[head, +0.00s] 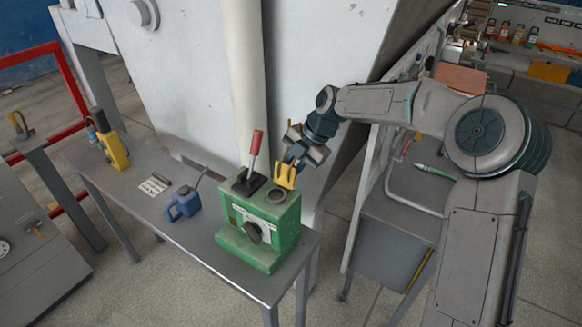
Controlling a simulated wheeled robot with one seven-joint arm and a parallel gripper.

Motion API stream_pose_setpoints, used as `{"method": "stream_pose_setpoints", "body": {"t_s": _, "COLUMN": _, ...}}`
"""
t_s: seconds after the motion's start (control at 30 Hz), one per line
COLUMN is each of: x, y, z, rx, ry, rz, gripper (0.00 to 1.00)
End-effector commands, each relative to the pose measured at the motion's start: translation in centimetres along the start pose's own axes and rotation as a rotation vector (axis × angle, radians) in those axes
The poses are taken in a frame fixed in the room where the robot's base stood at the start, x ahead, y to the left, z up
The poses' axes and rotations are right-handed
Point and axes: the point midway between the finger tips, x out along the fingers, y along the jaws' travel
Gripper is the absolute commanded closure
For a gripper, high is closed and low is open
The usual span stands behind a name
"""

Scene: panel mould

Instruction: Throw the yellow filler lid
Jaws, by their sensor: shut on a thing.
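The green box (258,232) stands at the right end of the grey bench. The yellow filler lid (285,177) stands raised at the top right of the box, just behind the dark round filler opening (269,195), which is uncovered. My gripper (288,163) comes down from behind and above and is shut on the lid. The fingertips are small and partly hidden by the lid, so the exact grip is hard to see.
A red-handled lever (254,149) rises from the box top, left of my gripper. A black knob (253,232) is on its front. A blue can (184,203) and a yellow device (113,150) stand farther left on the bench (150,205). A pale machine wall is close behind.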

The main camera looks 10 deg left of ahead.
Motion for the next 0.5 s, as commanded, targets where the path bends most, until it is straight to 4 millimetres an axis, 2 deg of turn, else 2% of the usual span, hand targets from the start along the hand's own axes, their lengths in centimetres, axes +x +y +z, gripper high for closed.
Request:
{"method": "stream_pose_setpoints", "body": {"t_s": 0.03, "x": -0.14, "y": 0.12, "z": 0.11, "rx": 0.001, "ry": -0.004, "rz": 0.004, "gripper": 1.0}}
{"method": "stream_pose_setpoints", "body": {"t_s": 0.07, "x": -0.14, "y": 0.11, "z": 0.1, "rx": 0.001, "ry": -0.004, "rz": 0.004, "gripper": 0.73}}
{"method": "stream_pose_setpoints", "body": {"t_s": 0.1, "x": -0.13, "y": 0.1, "z": 0.09, "rx": 0.001, "ry": -0.004, "rz": 0.004, "gripper": 0.62}}
{"method": "stream_pose_setpoints", "body": {"t_s": 0.37, "x": -0.03, "y": 0.06, "z": 0.0, "rx": 0.0, "ry": -0.002, "rz": 0.001, "gripper": 0.61}}
{"method": "stream_pose_setpoints", "body": {"t_s": 0.5, "x": -0.61, "y": 0.04, "z": 0.08, "rx": 0.0, "ry": -0.003, "rz": 0.002, "gripper": 0.61}}
